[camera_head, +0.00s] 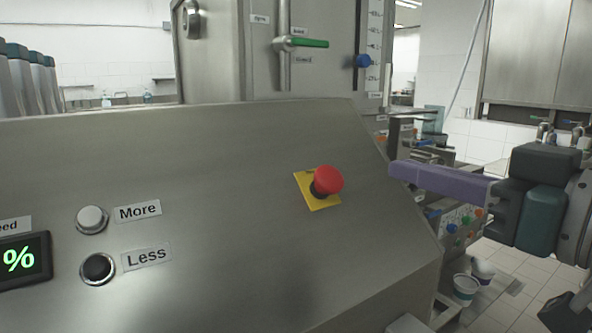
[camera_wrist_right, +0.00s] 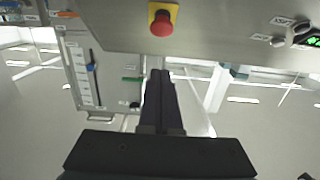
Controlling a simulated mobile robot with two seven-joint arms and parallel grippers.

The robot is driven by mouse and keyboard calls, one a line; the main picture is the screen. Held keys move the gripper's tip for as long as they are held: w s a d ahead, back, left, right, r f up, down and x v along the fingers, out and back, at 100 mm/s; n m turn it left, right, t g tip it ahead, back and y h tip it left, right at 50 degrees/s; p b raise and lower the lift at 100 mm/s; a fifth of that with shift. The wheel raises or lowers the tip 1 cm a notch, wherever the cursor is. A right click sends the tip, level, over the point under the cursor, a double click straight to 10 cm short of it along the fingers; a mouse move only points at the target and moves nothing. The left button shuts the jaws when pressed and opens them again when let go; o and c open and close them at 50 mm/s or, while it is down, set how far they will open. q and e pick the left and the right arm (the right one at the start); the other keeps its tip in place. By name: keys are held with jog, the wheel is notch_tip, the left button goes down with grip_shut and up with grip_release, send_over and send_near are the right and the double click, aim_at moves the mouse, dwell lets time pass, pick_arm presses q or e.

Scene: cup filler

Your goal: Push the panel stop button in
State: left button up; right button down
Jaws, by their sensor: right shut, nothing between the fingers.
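The stop button (camera_head: 328,180) is a red mushroom knob on a yellow square plate (camera_head: 303,184), on the sloped steel panel (camera_head: 230,250) in the head view. It stands out from the plate on a dark neck. The button also shows at the top middle of the right wrist view (camera_wrist_right: 162,22). My right gripper (camera_head: 394,170) comes in from the right, its fingers shut and empty, pointing left toward the button. It is apart from the button, near the panel's right edge. In the right wrist view the shut fingers (camera_wrist_right: 157,76) point up below the button. My left gripper is not in view.
A white More button (camera_head: 92,219), a black Less button (camera_head: 97,268) and a green percent display (camera_head: 22,259) are on the panel's left. A green-handled valve lever (camera_head: 302,42) is behind. Cups (camera_head: 466,288) stand low at right. The panel around the button is clear.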

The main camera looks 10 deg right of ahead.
jog(key=p, duration=0.1)
send_near(328, 169)
jog(key=w+a+r, duration=0.1)
jog(key=w+r, duration=0.2)
jog(key=shift+w+a+f+b, duration=0.2)
jog(key=shift+w+f, duration=0.4)
jog(key=shift+f, duration=0.25)
jog(key=shift+w+a+f+b, duration=0.25)
jog(key=shift+w+f, duration=0.3)
jog(key=shift+f, duration=0.25)
